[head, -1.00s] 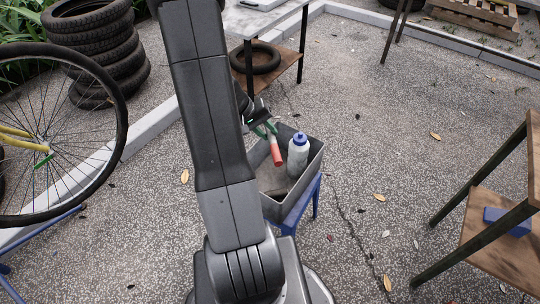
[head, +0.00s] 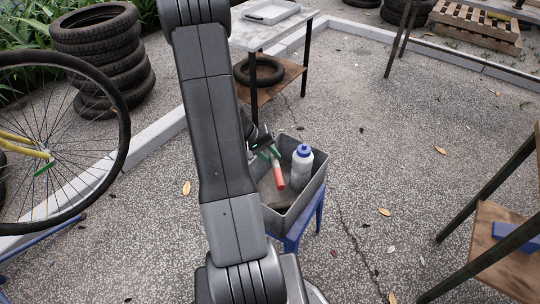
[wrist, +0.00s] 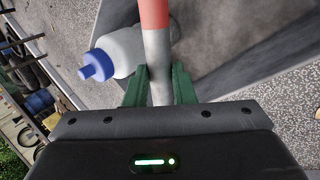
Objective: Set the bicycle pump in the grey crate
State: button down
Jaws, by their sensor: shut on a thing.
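The bicycle pump, a slim tube with a red end (head: 280,178) and a pale grey shaft (wrist: 157,75), is held between the green fingers of my gripper (head: 269,153). In the wrist view, my gripper (wrist: 159,84) is shut on the grey shaft. The grey crate (head: 308,199) stands on a blue stand in the middle of the head view. In the head view the pump's red end points down over the crate's inside; I cannot tell whether it touches the floor. My arm hides the crate's left side.
A pale bottle with a blue cap (head: 302,163) stands in the crate, right of the pump; it also shows in the wrist view (wrist: 120,50). A wooden-shelved bench (head: 490,235) stands at right. Tyres and a bicycle wheel are at left.

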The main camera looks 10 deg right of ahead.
jog(key=shift+f+b, duration=0.4)
jog(key=shift+b, duration=0.05)
jog(key=shift+r, duration=0.1)
jog(key=c, duration=1.2)
grip_release()
jog(key=shift+r+p, duration=0.75)
jog(key=shift+p, duration=0.4)
jog(key=p+v, duration=0.2)
jog(key=v, duration=0.9)
jog(key=shift+a+r, duration=0.25)
jog(key=shift+r, duration=0.05)
